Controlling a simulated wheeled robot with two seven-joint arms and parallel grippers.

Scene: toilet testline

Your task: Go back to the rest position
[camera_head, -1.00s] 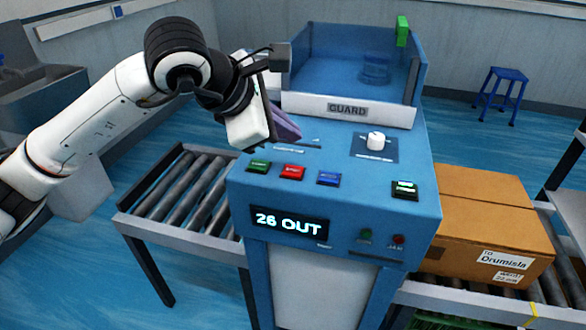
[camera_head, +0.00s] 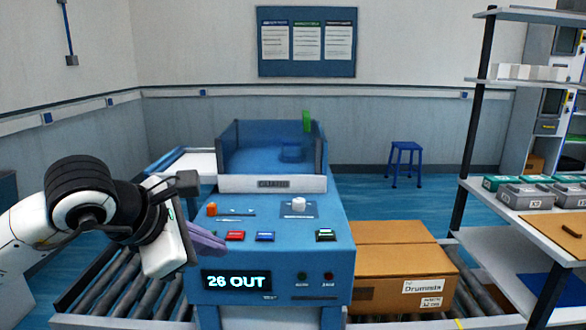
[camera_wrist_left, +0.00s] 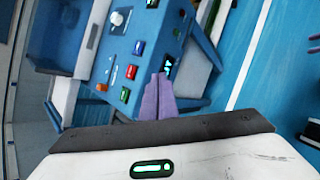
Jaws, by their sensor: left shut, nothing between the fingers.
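My left gripper (camera_head: 207,240) has purple fingers, closed together and empty. In the head view it hangs at the left edge of the blue machine (camera_head: 326,260), beside its control panel. In the left wrist view the fingers (camera_wrist_left: 158,97) point at the machine's panel and overlap the edge by the display (camera_wrist_left: 169,66).
A roller conveyor (camera_head: 120,285) runs at the left. A cardboard box (camera_head: 400,275) sits on the conveyor at the right. A shelf rack (camera_head: 476,120) with grey and green boxes stands at the far right. A blue stool (camera_head: 405,150) stands behind.

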